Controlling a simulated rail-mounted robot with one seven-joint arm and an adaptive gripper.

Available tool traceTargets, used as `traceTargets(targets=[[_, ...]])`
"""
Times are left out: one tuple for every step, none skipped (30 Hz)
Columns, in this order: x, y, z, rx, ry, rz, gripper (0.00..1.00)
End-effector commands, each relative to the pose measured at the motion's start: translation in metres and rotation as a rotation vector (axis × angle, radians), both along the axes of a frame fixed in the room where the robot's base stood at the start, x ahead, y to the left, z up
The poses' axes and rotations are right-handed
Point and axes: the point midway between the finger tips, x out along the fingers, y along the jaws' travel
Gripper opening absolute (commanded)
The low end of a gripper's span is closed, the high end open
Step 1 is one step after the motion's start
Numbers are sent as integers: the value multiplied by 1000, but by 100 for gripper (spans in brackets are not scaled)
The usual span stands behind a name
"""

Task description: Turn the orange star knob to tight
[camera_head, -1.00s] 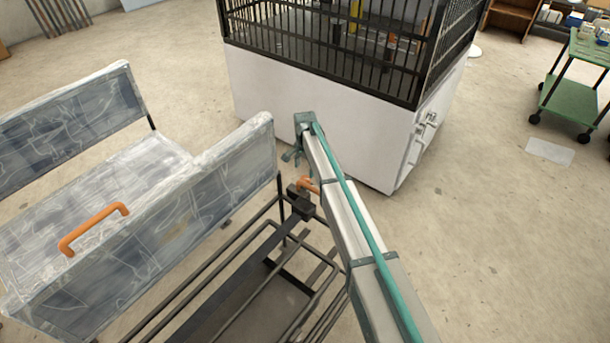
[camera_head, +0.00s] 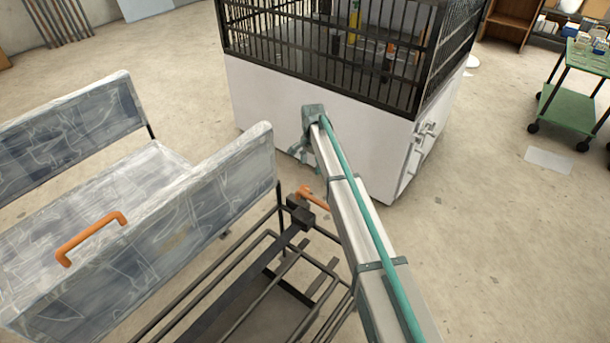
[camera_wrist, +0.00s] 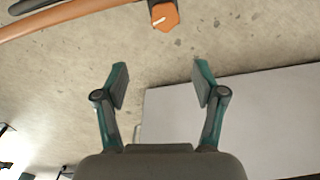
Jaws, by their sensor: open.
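An orange knob (camera_wrist: 165,15) with a white mark on its face shows at the top edge of the wrist view, partly cut off. It lies beyond my fingertips and is not between them. My gripper (camera_wrist: 160,78) is open and empty, its two teal fingers spread over the floor. In the head view my gripper (camera_head: 299,154) hangs at the far end of my arm, in front of the white cabinet. An orange part (camera_head: 312,198) shows beside my arm above the black frame; I cannot tell whether it is the knob. The tight mark is not visible.
A seat with a patterned grey cover (camera_head: 200,205) and an orange handle (camera_head: 90,236) stands at left. The black tube frame (camera_head: 250,290) lies below my arm. A white cabinet with a black cage (camera_head: 270,105) stands behind. Open floor (camera_head: 490,250) lies at right.

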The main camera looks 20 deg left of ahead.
Motion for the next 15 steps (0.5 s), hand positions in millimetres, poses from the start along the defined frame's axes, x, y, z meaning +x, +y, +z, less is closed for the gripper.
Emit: traceTargets(targets=[[23,-7,-13,18,28,-25,70],[30,-9,-17,35,66,-31,70],[38,-11,-21,60,116,-37,70],[42,-11,-22,78,153,-36,70],[43,-11,-22,96,189,-31,70],[43,-9,-21,118,233,-22,70],[41,-6,-19,132,263,-12,70],[37,-3,-17,143,288,1,70],[34,0,-16,156,315,13,70],[28,0,-15,160,330,22,70],[25,1,-15,164,340,27,70],[22,0,-17,164,345,33,70],[21,0,-19,162,346,36,70],[20,1,-22,162,346,36,70],[18,1,-27,162,345,36,70]])
